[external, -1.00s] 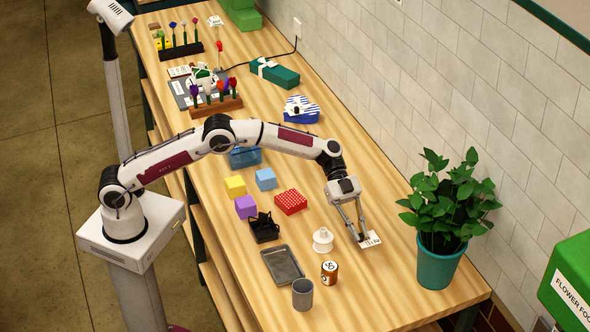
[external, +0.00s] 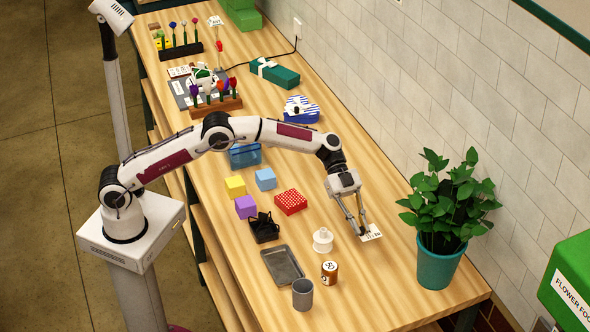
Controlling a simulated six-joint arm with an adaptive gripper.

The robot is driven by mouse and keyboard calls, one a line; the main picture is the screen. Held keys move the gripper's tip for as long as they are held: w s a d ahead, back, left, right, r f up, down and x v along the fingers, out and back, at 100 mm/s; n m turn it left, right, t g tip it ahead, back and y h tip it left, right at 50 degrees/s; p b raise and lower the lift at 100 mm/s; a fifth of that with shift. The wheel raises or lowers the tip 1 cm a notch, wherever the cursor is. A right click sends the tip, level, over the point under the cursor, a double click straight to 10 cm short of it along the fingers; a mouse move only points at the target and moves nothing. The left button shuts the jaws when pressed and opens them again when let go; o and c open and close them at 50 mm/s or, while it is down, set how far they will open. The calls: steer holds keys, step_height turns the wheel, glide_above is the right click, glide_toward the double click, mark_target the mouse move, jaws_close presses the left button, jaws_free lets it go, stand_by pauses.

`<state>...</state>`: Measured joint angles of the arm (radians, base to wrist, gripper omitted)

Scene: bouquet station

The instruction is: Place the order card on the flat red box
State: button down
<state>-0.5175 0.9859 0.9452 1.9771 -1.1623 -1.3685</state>
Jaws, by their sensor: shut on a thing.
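The order card (external: 371,233) is a small white card with dark print, in the external view at the right of the table, left of the potted plant. My gripper (external: 362,232) points down at the card's left edge and is shut on it. Whether the card still touches the table is hard to tell. The flat red box (external: 291,202) with white dots sits on the table to the left of and behind my gripper. Its top is bare.
A white spool (external: 323,241) stands just left of my gripper. A brown jar (external: 329,272), a grey cup (external: 303,294) and a grey tray (external: 283,265) are nearer the front. Purple (external: 246,207), yellow and blue blocks and a black item (external: 264,228) lie left of the box. A potted plant (external: 436,262) stands right.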

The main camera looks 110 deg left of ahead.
steer(key=s+a+r+n+t+y, duration=0.1)
steer(key=s+a+r, duration=0.2)
steer(key=s+a, duration=0.4)
steer(key=s+a+r+n+t+y, duration=0.1)
steer(key=s+a+r+n, duration=0.1)
steer(key=s+a, duration=0.6)
steer(key=m+g+h, duration=0.2)
steer(key=m, duration=0.1)
glide_above(282, 197)
steer(key=f, duration=0.2)
steer(key=shift+d+r, duration=0.15)
steer(key=shift+r, duration=0.05)
steer(key=shift+f, duration=0.1)
steer(key=shift+f, duration=3.05)
